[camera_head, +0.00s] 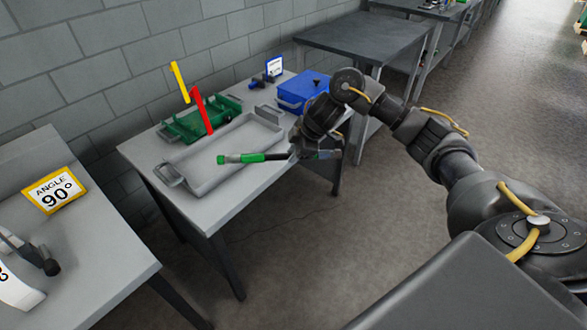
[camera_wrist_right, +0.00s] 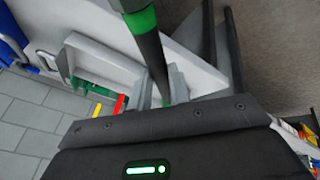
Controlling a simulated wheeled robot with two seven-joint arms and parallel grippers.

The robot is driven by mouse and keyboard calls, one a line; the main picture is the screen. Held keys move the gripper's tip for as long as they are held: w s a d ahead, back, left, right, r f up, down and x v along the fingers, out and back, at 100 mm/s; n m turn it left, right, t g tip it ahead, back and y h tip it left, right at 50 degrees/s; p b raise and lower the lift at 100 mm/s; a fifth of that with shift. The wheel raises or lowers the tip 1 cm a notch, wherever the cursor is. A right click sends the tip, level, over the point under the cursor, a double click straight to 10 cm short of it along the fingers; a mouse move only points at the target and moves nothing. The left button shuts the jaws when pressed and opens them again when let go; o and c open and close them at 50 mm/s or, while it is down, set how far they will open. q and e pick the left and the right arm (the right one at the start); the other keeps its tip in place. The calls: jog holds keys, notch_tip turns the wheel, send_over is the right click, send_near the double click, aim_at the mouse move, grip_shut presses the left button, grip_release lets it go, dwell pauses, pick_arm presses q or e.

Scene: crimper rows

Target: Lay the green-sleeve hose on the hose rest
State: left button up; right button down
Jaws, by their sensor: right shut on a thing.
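The hose extends left, roughly level, and overlaps the front right part of a long grey tray (camera_head: 190,178) in the head view. In the right wrist view the black hose (camera_wrist_right: 152,52) runs between the fingers (camera_wrist_right: 160,88). I cannot tell for certain that the tray is the hose rest, or whether the hose touches it. My left gripper is out of view.
A green bin (camera_head: 185,127) with a yellow strip (camera_head: 180,80) and a red strip (camera_head: 201,110) stands behind the tray. A blue box (camera_head: 303,92) is at the table's right. A "90°" sign (camera_head: 54,191) stands on the left table. Floor lies in front.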

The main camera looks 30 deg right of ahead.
jog(key=w+d+r+m+h, duration=0.2)
jog(key=w+d+m, duration=0.3)
jog(key=d, duration=0.6)
jog(key=w+d+r+m+h, duration=0.1)
jog(key=w+d+r+m, duration=0.15)
jog(key=w+d, duration=0.65)
jog(key=s+d+f+m+h, duration=0.3)
jog(key=s+d+m, duration=0.4)
jog(key=s+d, duration=0.8)
jog(key=s+a+f+n+y, duration=0.1)
jog(key=s+a+f+n, duration=0.1)
jog(key=a, duration=0.7)
jog(key=s+a+f+n, duration=0.2)
jog(key=a+f, duration=0.1)
jog(key=a, duration=0.7)
jog(key=s+a+f+n+y, duration=0.1)
jog(key=s+a+f+n, duration=0.1)
jog(key=a, duration=0.7)
jog(key=s+a+f+n+y, duration=0.1)
jog(key=s+a+n, duration=0.1)
jog(key=s+a, duration=0.3)
jog(key=s+a+f+n+y, duration=0.1)
jog(key=s+a+n, duration=0.2)
jog(key=a, duration=1.1)
jog(key=s, duration=0.3)
jog(key=shift+s+a+y, duration=0.15)
jog(key=shift+s+y, duration=0.15)
jog(key=shift+y, duration=0.1)
